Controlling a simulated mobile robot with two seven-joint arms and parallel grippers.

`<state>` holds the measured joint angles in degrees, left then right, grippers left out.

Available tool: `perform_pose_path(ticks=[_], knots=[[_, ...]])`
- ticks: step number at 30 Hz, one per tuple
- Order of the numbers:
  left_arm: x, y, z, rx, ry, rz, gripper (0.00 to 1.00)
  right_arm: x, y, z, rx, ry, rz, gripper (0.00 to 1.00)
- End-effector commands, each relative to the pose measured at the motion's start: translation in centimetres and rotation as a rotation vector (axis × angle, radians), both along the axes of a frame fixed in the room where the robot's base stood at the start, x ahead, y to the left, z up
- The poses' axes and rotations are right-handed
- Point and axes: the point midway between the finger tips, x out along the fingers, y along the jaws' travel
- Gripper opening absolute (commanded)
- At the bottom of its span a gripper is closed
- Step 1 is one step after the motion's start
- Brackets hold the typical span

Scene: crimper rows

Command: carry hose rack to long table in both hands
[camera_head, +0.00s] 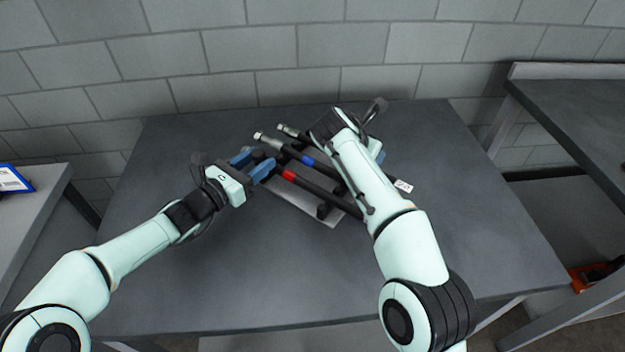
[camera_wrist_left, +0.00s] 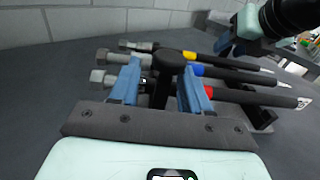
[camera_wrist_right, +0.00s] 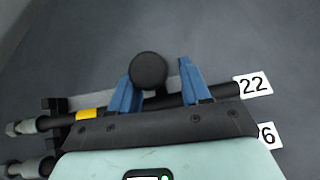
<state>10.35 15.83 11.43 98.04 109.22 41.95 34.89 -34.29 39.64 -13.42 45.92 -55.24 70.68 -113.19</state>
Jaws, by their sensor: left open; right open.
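The hose rack (camera_head: 325,216) lies on the dark table, a pale base carrying several black hoses with metal end fittings. The hoses bear red, blue and yellow bands; white tags numbered 22 and ending in 6 show in the right wrist view. My left gripper (camera_head: 259,163) is open at the rack's left side; in the left wrist view its blue fingers (camera_wrist_left: 158,85) stand either side of a black upright post (camera_wrist_left: 168,68). My right gripper (camera_wrist_right: 157,85) is open at the far right side, its fingers either side of a round black knob (camera_wrist_right: 149,70). My right arm hides part of the rack.
The dark table (camera_head: 190,270) is otherwise clear around the rack. A block wall (camera_head: 250,50) stands behind it. Another dark-topped table (camera_head: 580,115) is at the right, and a grey surface (camera_head: 35,210) with a blue-edged item (camera_head: 12,179) is at the left.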

Motion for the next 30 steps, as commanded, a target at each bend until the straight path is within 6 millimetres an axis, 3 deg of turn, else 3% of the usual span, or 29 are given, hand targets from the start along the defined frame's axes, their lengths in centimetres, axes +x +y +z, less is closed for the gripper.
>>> perform_pose_path(ticks=[15, 23, 30], knots=[[-7.6, 6.3, 0.1, 0.003, 0.002, 0.007, 0.47, 0.0, 0.2, -0.1, 0.001, 0.003, 0.004, 0.47], [-8.8, 7.3, 0.1, 0.002, 0.001, 0.006, 0.47, -0.4, 0.6, 0.4, 0.001, 0.002, 0.006, 0.47], [-8.8, 7.3, 0.1, 0.002, 0.001, 0.005, 0.47, -2.8, 2.6, 3.6, 0.003, -0.001, 0.008, 0.47]])
